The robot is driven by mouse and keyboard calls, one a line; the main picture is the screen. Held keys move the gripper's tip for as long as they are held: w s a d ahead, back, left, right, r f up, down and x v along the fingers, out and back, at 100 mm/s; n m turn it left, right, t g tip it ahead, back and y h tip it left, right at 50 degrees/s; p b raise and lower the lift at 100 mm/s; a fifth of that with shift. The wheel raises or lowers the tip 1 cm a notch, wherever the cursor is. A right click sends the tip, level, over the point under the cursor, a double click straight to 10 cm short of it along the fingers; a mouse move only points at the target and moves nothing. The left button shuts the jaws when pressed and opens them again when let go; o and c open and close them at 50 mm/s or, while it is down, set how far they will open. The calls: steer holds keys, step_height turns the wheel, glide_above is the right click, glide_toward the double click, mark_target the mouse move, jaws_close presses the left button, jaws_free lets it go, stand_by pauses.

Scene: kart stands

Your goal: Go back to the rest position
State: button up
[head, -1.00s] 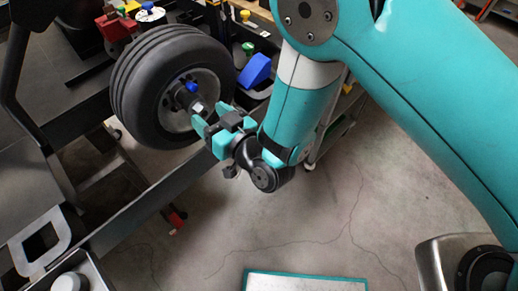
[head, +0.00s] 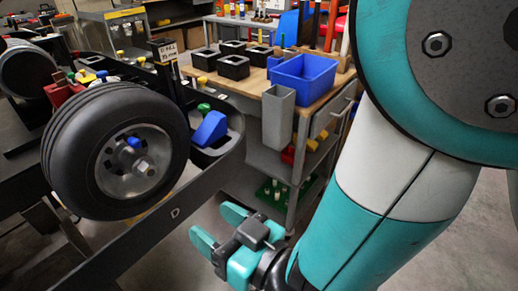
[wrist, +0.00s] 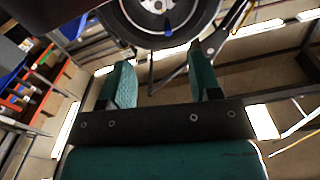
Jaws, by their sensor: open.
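My gripper (head: 220,232) has teal fingers and shows at the lower middle of the head view, in front of the kart frame and below and to the right of the wheel. Its fingers stand apart with nothing between them. In the wrist view my gripper (wrist: 160,85) is also open and empty. The black-tyred wheel (head: 112,150) with a grey hub and a blue piece at its centre is on the kart at left. Its lower part (wrist: 170,30) shows at the top of the wrist view, beyond the fingertips.
A dark frame rail marked D (head: 175,212) runs just behind my gripper. A workbench (head: 245,85) holds a blue bin (head: 303,78) and several black boxes. A grey holder (head: 278,117) hangs at its front. A blue wedge (head: 210,130) sits beside the wheel. Floor shows at lower right.

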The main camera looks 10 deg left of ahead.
steer(key=shift+w+d, duration=0.1)
steer(key=w+d+r+m+g+h+p, duration=0.2)
steer(key=w+d+r+m+h+p, duration=0.2)
steer(key=w+d+r+h, duration=0.65)
steer(key=s+d+r+g+h+p, duration=0.1)
steer(key=s+d+r+g, duration=0.1)
steer(key=s+d, duration=0.4)
steer(key=s+d+r+g+p, duration=0.2)
steer(key=s+d+r, duration=0.3)
steer(key=d, duration=0.5)
steer(key=shift+s+d+r+g+h, duration=0.25)
steer(key=shift+s+d+g+h, duration=0.1)
steer(key=shift+s+g, duration=0.35)
